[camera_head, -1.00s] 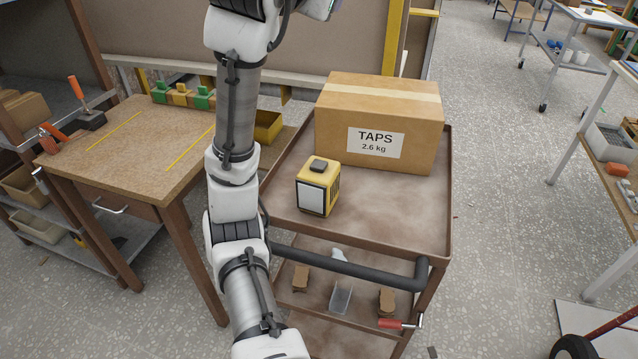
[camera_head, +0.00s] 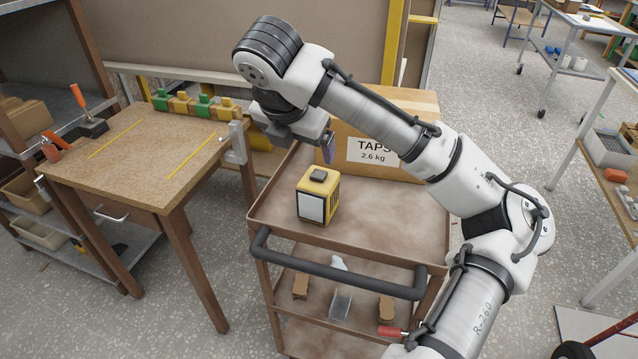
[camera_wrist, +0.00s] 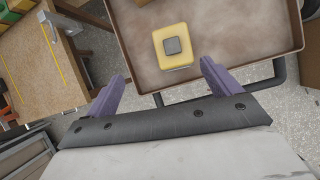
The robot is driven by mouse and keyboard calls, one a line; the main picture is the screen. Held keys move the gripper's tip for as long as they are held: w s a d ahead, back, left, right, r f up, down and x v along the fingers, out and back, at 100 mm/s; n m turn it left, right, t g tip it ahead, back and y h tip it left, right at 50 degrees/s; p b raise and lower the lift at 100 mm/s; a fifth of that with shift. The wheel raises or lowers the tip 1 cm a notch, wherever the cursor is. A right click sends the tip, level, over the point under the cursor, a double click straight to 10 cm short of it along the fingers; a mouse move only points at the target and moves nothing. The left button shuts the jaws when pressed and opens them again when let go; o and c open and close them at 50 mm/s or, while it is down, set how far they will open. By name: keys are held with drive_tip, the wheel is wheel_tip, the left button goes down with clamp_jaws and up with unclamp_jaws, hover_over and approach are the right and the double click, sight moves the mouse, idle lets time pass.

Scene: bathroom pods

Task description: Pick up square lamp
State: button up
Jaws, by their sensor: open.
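The square lamp (camera_head: 318,196) is a yellow and black block with a white front panel and a dark knob on top. It stands upright on the top shelf of a brown trolley (camera_head: 400,225). In the wrist view the lamp (camera_wrist: 173,46) shows from above, beyond and between the fingertips. My gripper (camera_wrist: 165,85) is open and empty, with purple fingers spread wide. In the head view my gripper (camera_head: 328,150) hangs above and behind the lamp, apart from it; one finger shows and the rest is hidden by my wrist.
A cardboard box marked TAPS (camera_head: 375,150) stands behind the lamp, partly covered by my arm. A wooden workbench (camera_head: 135,150) is at left. The trolley has a dark handle (camera_head: 340,277) in front. The shelf right of the lamp is clear.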

sight(317, 181)
drive_tip(key=shift+n+g, duration=0.3)
drive_tip(key=shift+g, duration=0.3)
drive_tip(key=x, duration=0.3)
drive_tip(key=s+d+x, duration=0.1)
drive_tip(key=x, duration=0.5)
drive_tip(key=shift+s+d+f+p, duration=0.2)
drive_tip(key=shift+d+f+p, duration=0.05)
drive_tip(key=shift+p, duration=0.05)
drive_tip(key=shift+p+x, duration=0.7)
drive_tip(key=shift+x, duration=2.35)
drive_tip(key=shift+r, duration=0.1)
drive_tip(key=shift+c, duration=0.4)
drive_tip(key=c, duration=1.2)
